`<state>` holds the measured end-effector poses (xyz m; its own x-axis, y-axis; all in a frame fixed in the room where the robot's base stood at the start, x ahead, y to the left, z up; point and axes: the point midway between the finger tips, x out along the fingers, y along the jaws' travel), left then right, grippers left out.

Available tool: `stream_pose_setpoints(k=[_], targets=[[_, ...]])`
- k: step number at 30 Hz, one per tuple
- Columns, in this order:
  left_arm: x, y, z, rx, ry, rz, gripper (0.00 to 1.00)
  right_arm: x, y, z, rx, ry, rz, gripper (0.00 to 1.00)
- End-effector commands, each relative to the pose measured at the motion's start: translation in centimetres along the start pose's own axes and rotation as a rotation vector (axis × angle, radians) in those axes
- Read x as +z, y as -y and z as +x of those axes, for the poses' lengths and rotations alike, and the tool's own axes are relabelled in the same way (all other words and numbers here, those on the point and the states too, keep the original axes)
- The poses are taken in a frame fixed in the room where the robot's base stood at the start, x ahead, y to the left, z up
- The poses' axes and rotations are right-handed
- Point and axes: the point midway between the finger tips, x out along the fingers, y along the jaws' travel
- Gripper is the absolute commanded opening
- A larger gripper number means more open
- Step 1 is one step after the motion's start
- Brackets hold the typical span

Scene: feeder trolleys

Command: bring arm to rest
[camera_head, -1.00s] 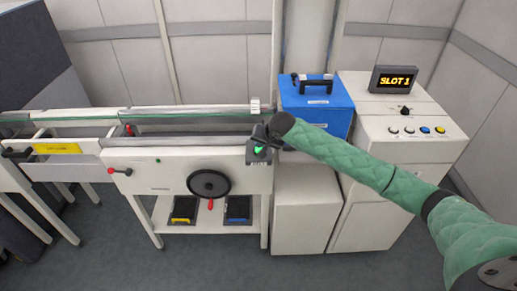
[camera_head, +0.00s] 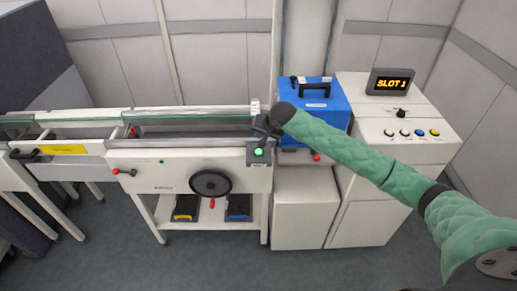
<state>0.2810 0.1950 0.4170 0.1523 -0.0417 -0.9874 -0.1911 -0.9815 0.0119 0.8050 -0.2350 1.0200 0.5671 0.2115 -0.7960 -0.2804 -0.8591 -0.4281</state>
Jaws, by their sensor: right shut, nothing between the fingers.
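My right arm comes in from the right in a green quilted sleeve. Its gripper (camera_head: 262,130) is dark and small at the right end of the white feeder trolley (camera_head: 150,178). It is shut and empty, just above a box with a lit green button (camera_head: 258,152). I cannot tell whether it touches the box. My left gripper is not in view.
A blue case (camera_head: 318,98) with a black handle stands behind my right arm. A white cabinet (camera_head: 365,205) carries a display reading SLOT 1 (camera_head: 391,81) and several buttons. A black handwheel (camera_head: 210,184) sticks out at the trolley's front. Open floor lies in front.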

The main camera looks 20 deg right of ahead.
Motion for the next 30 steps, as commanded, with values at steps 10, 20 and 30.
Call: stream_pose_setpoints(k=[10,20,30], targets=[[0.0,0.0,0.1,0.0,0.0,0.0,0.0,0.1,0.0,0.1,0.0,0.001,-0.001,0.0],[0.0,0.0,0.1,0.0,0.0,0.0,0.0,7.7,0.5,0.9,-0.017,0.042,-0.124,0.0],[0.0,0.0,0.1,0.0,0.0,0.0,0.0,18.3,-0.1,0.0,-0.032,0.081,-0.3,0.0]])
